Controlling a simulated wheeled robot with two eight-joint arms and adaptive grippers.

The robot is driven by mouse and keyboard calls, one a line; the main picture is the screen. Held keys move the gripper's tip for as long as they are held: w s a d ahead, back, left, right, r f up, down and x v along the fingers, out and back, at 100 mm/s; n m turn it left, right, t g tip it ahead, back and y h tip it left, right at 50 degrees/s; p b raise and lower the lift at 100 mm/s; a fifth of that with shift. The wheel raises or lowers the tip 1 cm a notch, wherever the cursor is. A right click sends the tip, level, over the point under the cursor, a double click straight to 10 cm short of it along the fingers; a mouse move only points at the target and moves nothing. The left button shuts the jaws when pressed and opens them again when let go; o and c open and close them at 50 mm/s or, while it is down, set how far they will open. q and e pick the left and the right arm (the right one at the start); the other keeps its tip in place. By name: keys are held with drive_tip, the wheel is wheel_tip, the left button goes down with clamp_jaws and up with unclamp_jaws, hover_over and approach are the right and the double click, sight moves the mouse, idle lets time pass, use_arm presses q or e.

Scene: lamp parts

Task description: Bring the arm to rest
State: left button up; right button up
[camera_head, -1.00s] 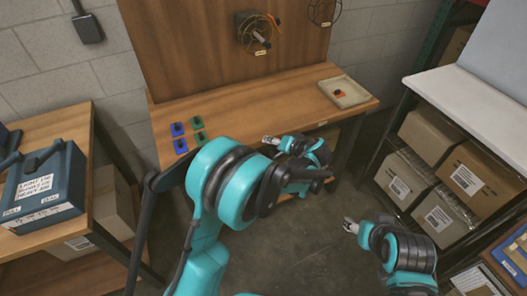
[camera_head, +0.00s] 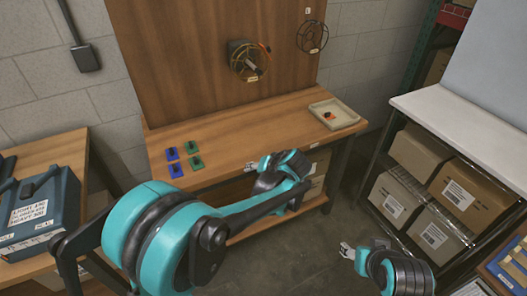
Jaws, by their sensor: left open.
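My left arm comes in from the lower left and bends at a large teal joint. My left gripper (camera_head: 253,165) is open at the arm's far end, over or just in front of the bench's front edge. I see nothing between its fingers. My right gripper (camera_head: 346,250) is low on the right, over the floor between the bench and the white-topped rack. It is too small to tell whether its fingers are open.
The wooden bench (camera_head: 235,155) carries blue and green pads (camera_head: 172,154) with black parts and a shallow tray (camera_head: 346,120) with a small dark-and-orange item. Two wire cages (camera_head: 250,61) (camera_head: 312,37) are on or by the backboard. A toolbox (camera_head: 40,212) stands left; boxes (camera_head: 462,190) fill the rack.

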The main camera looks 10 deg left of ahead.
use_arm(q)
drive_tip(key=s+a+r+h, duration=0.2)
drive_tip(key=s+h, duration=0.1)
drive_tip(key=s, duration=0.9)
drive_tip(key=s+a+r+h, duration=0.1)
drive_tip(key=s+a+h, duration=0.2)
drive_tip(key=s, duration=1)
drive_tip(key=shift+r+t, duration=0.35)
drive_tip(key=shift+t, duration=0.05)
drive_tip(key=shift+c, duration=0.5)
